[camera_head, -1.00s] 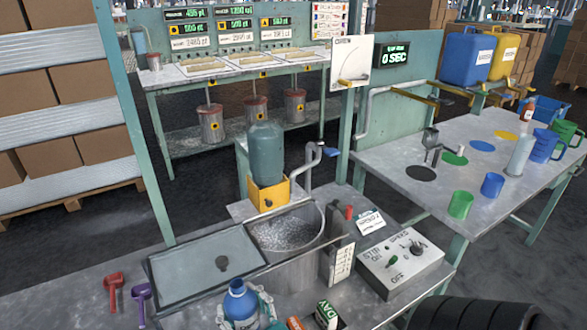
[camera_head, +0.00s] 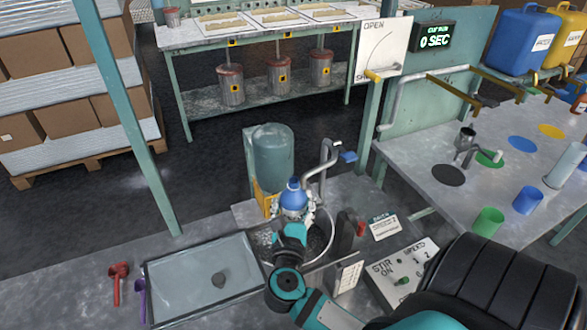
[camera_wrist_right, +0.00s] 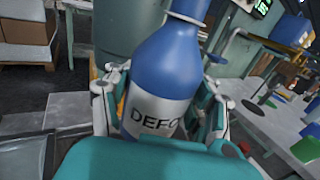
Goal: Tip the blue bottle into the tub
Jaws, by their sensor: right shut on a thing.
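The blue bottle (camera_head: 293,193) is held over the tub (camera_head: 324,240) in the head view. It looks close to upright, with its neck up. My right gripper (camera_head: 292,214) is shut around its body. In the wrist view the bottle (camera_wrist_right: 165,65) fills the space between the fingers, and its pale label reads "DEFO", partly cut off. The tub is round and metal with grey, speckled contents; the gripper and bottle hide much of it. My left gripper is not in view.
A teal tank (camera_head: 272,155) on a yellow stand and a bent pipe (camera_head: 328,155) rise just behind the tub. A shallow tray (camera_head: 203,278) lies at left, with red (camera_head: 118,283) and purple scoops beside it. A switch box (camera_head: 402,272) stands at right.

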